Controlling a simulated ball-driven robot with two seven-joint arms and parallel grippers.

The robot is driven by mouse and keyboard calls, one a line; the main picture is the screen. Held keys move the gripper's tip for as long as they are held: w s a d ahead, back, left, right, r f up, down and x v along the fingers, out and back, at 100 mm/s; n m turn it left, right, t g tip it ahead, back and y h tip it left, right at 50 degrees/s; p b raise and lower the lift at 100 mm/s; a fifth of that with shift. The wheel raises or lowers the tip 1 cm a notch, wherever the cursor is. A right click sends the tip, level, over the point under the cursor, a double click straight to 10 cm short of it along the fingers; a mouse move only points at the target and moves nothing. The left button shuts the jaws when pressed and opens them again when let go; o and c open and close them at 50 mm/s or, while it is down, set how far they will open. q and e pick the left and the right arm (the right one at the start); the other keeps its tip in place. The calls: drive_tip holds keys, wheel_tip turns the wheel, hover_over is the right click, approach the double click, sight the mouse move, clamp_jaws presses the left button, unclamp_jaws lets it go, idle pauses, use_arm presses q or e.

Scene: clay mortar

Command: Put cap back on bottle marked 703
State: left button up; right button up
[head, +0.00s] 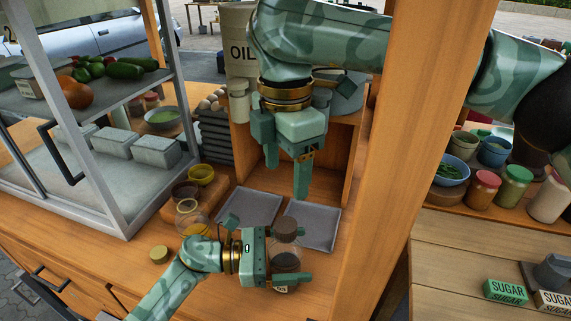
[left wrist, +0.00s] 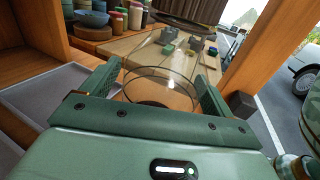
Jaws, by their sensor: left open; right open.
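My left gripper (head: 296,260) is open at the front of the counter, its fingers on either side of a clear glass jar (head: 286,262) with dark contents. The jar's top looks brownish in the head view; the left wrist view shows a round glass rim (left wrist: 160,72) between the fingers. A gold cap (head: 158,254) lies on the counter at left. Another glass jar (head: 190,218) with yellow contents stands behind it. My right gripper (head: 287,177) is open and empty, pointing down above the grey trays. I cannot read 703 on any bottle.
Two grey trays (head: 322,236) lie behind the left gripper. Small bowls (head: 201,174) stand left of them. A glass-sided case (head: 98,185) fills the left and a wooden post (head: 400,160) stands at right. Counter around the gold cap is clear.

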use_arm(q)
drive_tip(key=a, duration=0.7)
drive_tip(key=shift+s+a, duration=0.2)
drive_tip(key=shift+s, duration=0.05)
